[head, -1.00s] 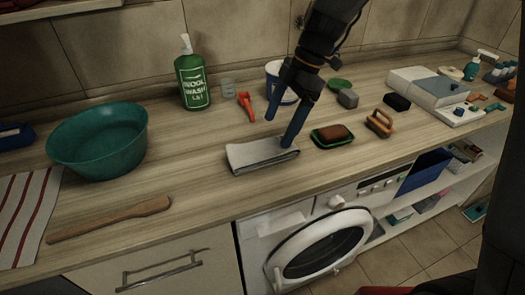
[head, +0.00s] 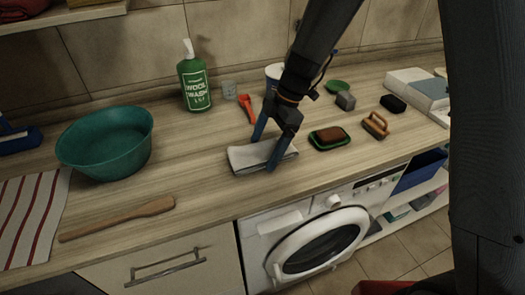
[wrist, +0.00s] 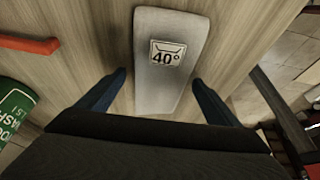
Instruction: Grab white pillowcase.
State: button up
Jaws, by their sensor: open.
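The white pillowcase (head: 240,156) lies folded flat on the wooden counter in the head view, above the washing machine. In the wrist view the folded cloth (wrist: 165,85) looks grey-white and bears a label reading "40°". My gripper (head: 264,154) is open over the cloth, with one blue finger at its far side and the other at its near side. In the wrist view the open fingers (wrist: 160,85) stand on either side of the cloth, with nothing gripped. I cannot tell whether the fingertips touch it. My arm and gripper hide part of the pillowcase in the head view.
A green basin (head: 105,145) and wooden spoon (head: 118,219) are on the left. A green wool wash bottle (head: 194,80) and red peg-like item (head: 246,108) stand behind. A soap dish (head: 330,138) and brush (head: 375,125) are close on the right.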

jog(key=c, duration=1.3)
